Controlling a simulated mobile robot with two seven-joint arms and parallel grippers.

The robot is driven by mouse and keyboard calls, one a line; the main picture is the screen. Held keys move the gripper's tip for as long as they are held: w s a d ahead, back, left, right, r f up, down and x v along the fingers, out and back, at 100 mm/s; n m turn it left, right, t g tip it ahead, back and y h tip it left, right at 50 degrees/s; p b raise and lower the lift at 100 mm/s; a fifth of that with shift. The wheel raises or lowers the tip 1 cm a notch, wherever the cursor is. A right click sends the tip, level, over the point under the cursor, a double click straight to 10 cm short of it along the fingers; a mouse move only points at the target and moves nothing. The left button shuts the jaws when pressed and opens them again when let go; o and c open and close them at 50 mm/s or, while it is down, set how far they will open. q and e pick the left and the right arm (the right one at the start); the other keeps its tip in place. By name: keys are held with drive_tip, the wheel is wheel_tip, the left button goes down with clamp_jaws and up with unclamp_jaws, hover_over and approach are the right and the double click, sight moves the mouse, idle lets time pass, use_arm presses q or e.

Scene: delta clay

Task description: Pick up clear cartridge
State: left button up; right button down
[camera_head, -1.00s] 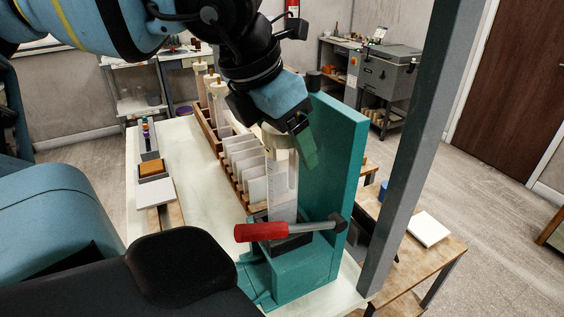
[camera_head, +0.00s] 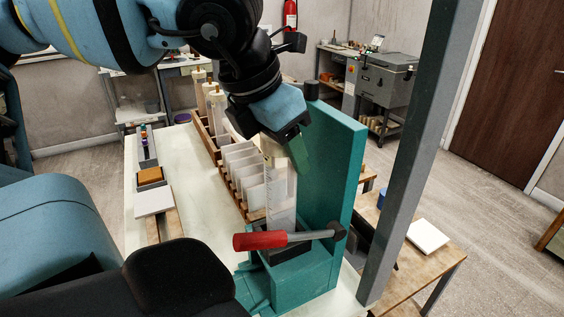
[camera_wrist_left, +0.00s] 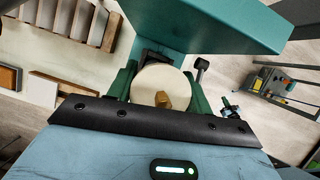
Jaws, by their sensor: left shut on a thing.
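The clear cartridge (camera_head: 281,203) stands upright in the teal press stand (camera_head: 338,170), in front of its tall back plate. It is see-through with marks along its side and a cream top. My left gripper (camera_head: 283,150) is shut on the cartridge at its upper end. In the left wrist view the round cream cap (camera_wrist_left: 160,92) with a brass-coloured tip sits between the green fingers. The cartridge's lower end is hidden behind the red-handled lever (camera_head: 262,240). My right gripper does not show.
A wooden rack (camera_head: 226,172) with white plates and further cartridges stands left of the press. A grey post (camera_head: 408,150) rises at right. An orange block (camera_head: 150,176) and white tile (camera_head: 154,201) lie at left. The pale table between is clear.

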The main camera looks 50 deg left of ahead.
use_arm(q)
drive_tip(key=shift+r, duration=0.1)
drive_tip(key=shift+r, duration=0.5)
drive_tip(key=v, duration=0.2)
drive_tip(key=shift+r, duration=0.35)
drive_tip(key=s+a+b, duration=0.1)
drive_tip(key=s+a, duration=0.2)
drive_tip(key=s, duration=0.3)
drive_tip(key=s+a+r+b, duration=0.1)
drive_tip(key=s+a, duration=0.2)
drive_tip(key=s, duration=0.4)
drive_tip(key=shift+s+a, duration=0.35)
drive_tip(key=shift+a, duration=0.05)
drive_tip(key=shift+r, duration=0.15)
